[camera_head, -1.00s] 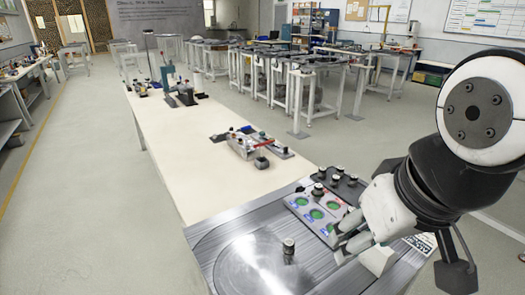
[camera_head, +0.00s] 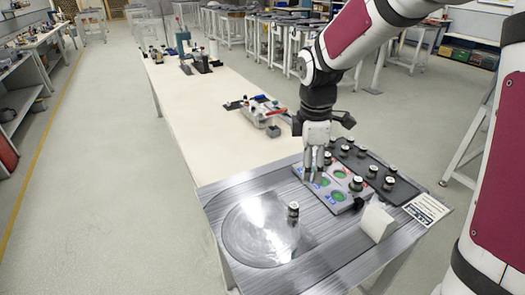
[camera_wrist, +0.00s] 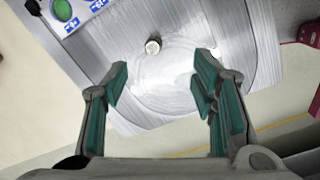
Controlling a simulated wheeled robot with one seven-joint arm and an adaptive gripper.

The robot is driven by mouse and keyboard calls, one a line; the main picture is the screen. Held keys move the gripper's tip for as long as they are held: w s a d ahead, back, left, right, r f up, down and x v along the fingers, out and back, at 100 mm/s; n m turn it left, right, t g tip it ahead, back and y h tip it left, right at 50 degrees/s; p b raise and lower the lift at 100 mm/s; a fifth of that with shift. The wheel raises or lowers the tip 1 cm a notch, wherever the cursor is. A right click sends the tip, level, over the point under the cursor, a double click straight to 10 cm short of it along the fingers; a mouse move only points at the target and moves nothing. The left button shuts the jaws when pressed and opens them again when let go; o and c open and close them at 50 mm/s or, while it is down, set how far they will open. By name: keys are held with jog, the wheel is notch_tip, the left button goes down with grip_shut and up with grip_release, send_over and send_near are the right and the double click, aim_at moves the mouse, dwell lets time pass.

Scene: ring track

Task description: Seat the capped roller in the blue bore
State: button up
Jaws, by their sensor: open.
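A capped roller (camera_head: 293,212), small and pale with a dark band, stands on the round metal disc (camera_head: 243,235) at the front of the bench. It shows near the top middle of the wrist view (camera_wrist: 153,47). The bore block (camera_head: 318,196) has green-bottomed bores in coloured panels; one bore (camera_wrist: 62,10) with blue markings beside it shows at the wrist view's top left. My gripper (camera_head: 314,178) points down, in front of the block in the head view. Its teal-padded fingers (camera_wrist: 160,72) are spread and empty, with the roller ahead of the gap.
A dark tray (camera_head: 400,190) with several similar rollers lies beyond the block. A white wedge (camera_head: 376,222) and a printed card (camera_head: 427,209) stand on the right. A red-and-grey device (camera_head: 262,112) sits farther back.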

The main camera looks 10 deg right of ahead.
aim_at(294, 205)
jog(key=w+f+n, duration=0.1)
jog(key=f, duration=0.3)
jog(key=w+f+n, duration=0.1)
jog(key=f, duration=0.8)
jog(key=shift+w+a+n+g+y, duration=0.3)
jog(key=shift+w+a+n, duration=0.05)
jog(key=shift+w+n, duration=0.05)
jog(key=shift+a+f, duration=0.25)
jog(key=shift+f, duration=1.1)
jog(key=shift+a+f, duration=0.2)
jog(key=shift+f, duration=1.1)
grip_shut()
